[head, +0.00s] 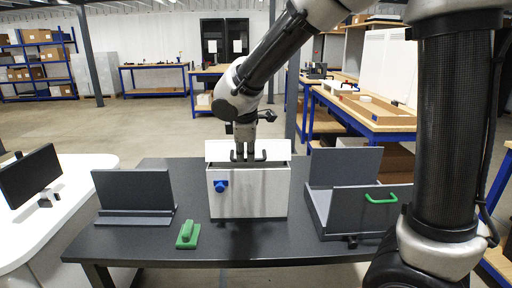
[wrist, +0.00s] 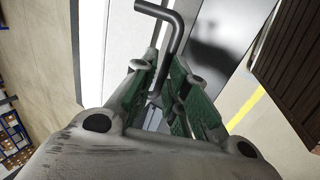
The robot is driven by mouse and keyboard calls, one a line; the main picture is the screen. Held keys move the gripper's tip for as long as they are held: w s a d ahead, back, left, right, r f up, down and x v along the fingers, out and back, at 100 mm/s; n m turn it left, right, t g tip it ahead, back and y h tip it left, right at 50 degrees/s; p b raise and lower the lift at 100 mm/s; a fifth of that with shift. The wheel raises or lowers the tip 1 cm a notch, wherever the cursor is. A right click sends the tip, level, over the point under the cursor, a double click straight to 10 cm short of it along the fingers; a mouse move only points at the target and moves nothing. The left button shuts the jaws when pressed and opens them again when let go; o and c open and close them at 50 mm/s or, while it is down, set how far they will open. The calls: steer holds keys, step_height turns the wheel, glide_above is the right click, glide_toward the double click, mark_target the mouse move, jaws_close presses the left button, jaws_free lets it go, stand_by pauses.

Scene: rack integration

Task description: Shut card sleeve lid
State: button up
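A white box (head: 250,193) with a blue knob (head: 221,186) on its front stands in the middle of the dark table. Its white lid panel (head: 217,151) shows above the front wall, with a dark gap near the right top corner; how far it is open is hard to tell. A dark bent handle (head: 263,155) is on the lid. My gripper (head: 247,154) points down at the handle's middle. In the wrist view the handle bar (wrist: 172,22) runs between my green-padded fingers (wrist: 163,82); whether they press on it is unclear.
An open grey case (head: 345,205) with a green handle (head: 381,199) is on the right. A white counter (head: 75,185) adjoins on the left.

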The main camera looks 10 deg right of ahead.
steer(key=shift+o, duration=0.7)
steer(key=shift+w, duration=0.1)
